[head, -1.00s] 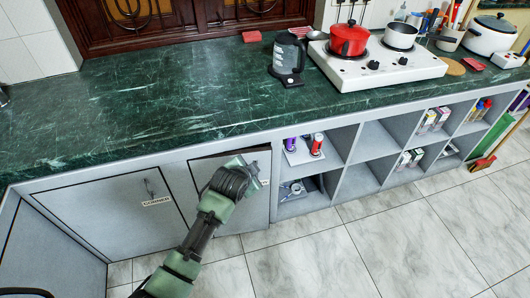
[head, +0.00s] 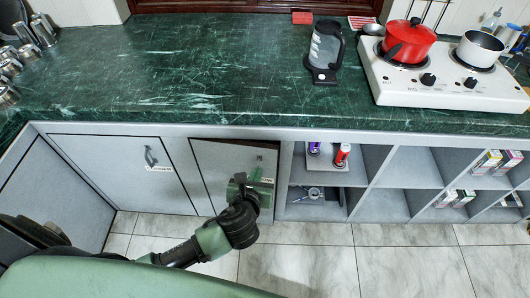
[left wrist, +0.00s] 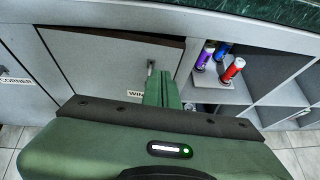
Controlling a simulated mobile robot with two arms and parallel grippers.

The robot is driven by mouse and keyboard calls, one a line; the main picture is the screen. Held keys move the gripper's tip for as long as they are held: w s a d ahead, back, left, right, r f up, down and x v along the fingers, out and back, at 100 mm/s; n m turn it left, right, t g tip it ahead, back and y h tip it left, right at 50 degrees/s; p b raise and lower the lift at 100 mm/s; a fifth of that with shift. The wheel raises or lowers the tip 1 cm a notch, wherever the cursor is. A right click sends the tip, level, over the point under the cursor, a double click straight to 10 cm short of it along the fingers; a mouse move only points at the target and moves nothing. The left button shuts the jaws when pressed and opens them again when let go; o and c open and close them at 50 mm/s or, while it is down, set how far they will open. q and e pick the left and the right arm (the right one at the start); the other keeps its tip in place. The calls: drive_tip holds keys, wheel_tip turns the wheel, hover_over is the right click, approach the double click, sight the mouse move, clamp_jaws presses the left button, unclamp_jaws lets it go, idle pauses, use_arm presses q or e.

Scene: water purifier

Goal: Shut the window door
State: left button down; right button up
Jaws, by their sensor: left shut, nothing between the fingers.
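The window door (head: 213,168) is a grey cabinet door under the counter, just left of the open shelves. A dark brown strip shows along its top, so it looks slightly ajar. Its label, partly hidden, reads "WIN" in the left wrist view, where the door (left wrist: 95,65) also shows. A small metal handle (left wrist: 151,68) sits near its right side. My left gripper (head: 258,182) is shut and empty in front of the door's right part, by the handle and label. Its green fingers (left wrist: 162,90) point at the door; I cannot tell whether they touch it.
A door labelled "CORNER" (head: 130,172) is to the left. Open shelves (head: 402,200) with spray cans and boxes are to the right. The green counter (head: 190,70) overhangs above, holding a kettle (head: 325,50) and a stove (head: 440,85). Tiled floor (head: 310,260) is clear.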

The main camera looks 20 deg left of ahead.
use_arm(q)
approach(265, 149)
wheel_tip(265, 149, down, 4)
drive_tip(key=w, duration=0.2)
drive_tip(key=shift+w+a+r+b, duration=0.15)
drive_tip(key=shift+w+a+b, duration=0.05)
drive_tip(key=shift+w, duration=0.35)
drive_tip(key=shift+w+a+r+b, duration=0.15)
drive_tip(key=shift+w+r+b, duration=0.05)
drive_tip(key=shift+w, duration=0.35)
drive_tip(key=shift+w+a, duration=0.1)
drive_tip(key=shift+w, duration=0.5)
use_arm(e)
drive_tip(key=shift+w+d+f, duration=0.45)
drive_tip(key=shift+w, duration=0.1)
